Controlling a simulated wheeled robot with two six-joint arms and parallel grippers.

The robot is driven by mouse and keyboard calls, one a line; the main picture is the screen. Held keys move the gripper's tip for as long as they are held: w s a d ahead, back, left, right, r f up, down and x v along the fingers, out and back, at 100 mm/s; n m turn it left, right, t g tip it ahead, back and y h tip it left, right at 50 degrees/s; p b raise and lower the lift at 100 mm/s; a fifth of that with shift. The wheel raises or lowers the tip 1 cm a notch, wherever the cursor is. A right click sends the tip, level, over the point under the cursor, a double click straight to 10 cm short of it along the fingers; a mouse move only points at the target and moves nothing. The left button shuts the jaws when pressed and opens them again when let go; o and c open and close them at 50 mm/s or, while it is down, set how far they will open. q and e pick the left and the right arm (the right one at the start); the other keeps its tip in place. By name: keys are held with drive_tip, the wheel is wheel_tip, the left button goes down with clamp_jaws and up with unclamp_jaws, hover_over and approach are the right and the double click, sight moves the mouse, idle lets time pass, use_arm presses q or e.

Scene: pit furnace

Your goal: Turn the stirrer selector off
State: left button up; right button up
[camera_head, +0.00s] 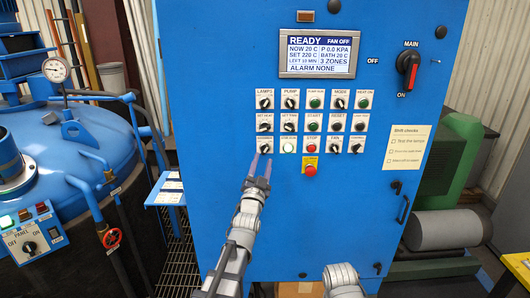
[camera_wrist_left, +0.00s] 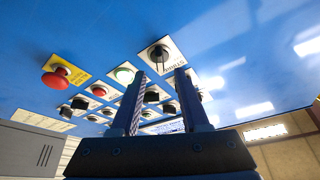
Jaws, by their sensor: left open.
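The stirrer selector (camera_head: 265,148) is a black knob on a white plate, at the left end of the bottom row on the blue cabinet. In the left wrist view the selector (camera_wrist_left: 158,53) sits ahead of the fingers, with its label partly readable. Its exact pointer angle is too small to tell. My left gripper (camera_head: 259,169) is just below the selector, fingers pointing up toward the panel. In the left wrist view both fingers (camera_wrist_left: 160,98) stand apart with nothing between them, clear of the knob. My right arm shows at the bottom, its gripper out of frame.
A green lit button (camera_head: 289,146) is right of the selector. A red emergency stop (camera_head: 310,170) on a yellow plate is to the lower right. Rows of knobs and buttons lie above, under a display (camera_head: 317,54). The main switch (camera_head: 408,68) is far right. Lower cabinet face is mostly bare.

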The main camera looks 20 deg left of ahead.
sight(265, 151)
use_arm(q)
drive_tip(key=p+x, duration=0.1)
drive_tip(key=x, duration=0.3)
drive_tip(key=shift+w, duration=0.15)
drive_tip(key=shift+c, duration=0.2)
clamp_jaws()
